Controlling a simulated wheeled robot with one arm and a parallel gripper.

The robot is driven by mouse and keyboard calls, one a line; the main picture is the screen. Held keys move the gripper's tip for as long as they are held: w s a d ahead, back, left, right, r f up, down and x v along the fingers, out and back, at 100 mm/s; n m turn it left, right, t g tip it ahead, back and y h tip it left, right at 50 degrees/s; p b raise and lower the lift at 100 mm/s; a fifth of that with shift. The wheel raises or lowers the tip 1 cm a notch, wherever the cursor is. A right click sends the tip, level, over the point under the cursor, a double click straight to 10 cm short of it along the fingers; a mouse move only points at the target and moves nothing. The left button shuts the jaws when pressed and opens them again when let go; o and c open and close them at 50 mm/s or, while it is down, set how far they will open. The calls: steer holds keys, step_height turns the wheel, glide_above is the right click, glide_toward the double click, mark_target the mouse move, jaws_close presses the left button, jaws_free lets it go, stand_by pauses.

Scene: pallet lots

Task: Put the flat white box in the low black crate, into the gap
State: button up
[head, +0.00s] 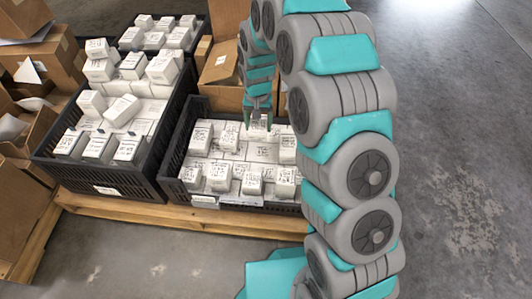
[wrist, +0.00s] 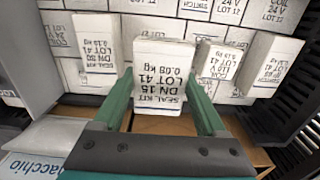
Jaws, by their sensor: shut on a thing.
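My gripper (wrist: 158,80) is shut on a small white box (wrist: 162,70) with black print reading SEAL KIT, one finger on each side. In the head view my gripper (head: 258,104) points down over the back part of the low black crate (head: 180,196), with the white box (head: 257,125) below it. The crate holds a layer of white boxes, with several smaller ones standing on top along the front and at the sides. The held box hides what lies directly under it, and I cannot clearly make out the gap.
A taller black crate (head: 98,184) full of white boxes stands to the left. An open cardboard box (head: 222,70) stands behind the low crate. Both crates rest on a wooden pallet (head: 240,220). More cardboard boxes (head: 50,60) are at far left. The concrete floor at right is clear.

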mark_target(259, 148)
step_height(259, 148, down, 10)
steer(key=shift+r, duration=0.2)
stand_by(0.3)
steer(key=o, duration=1.3)
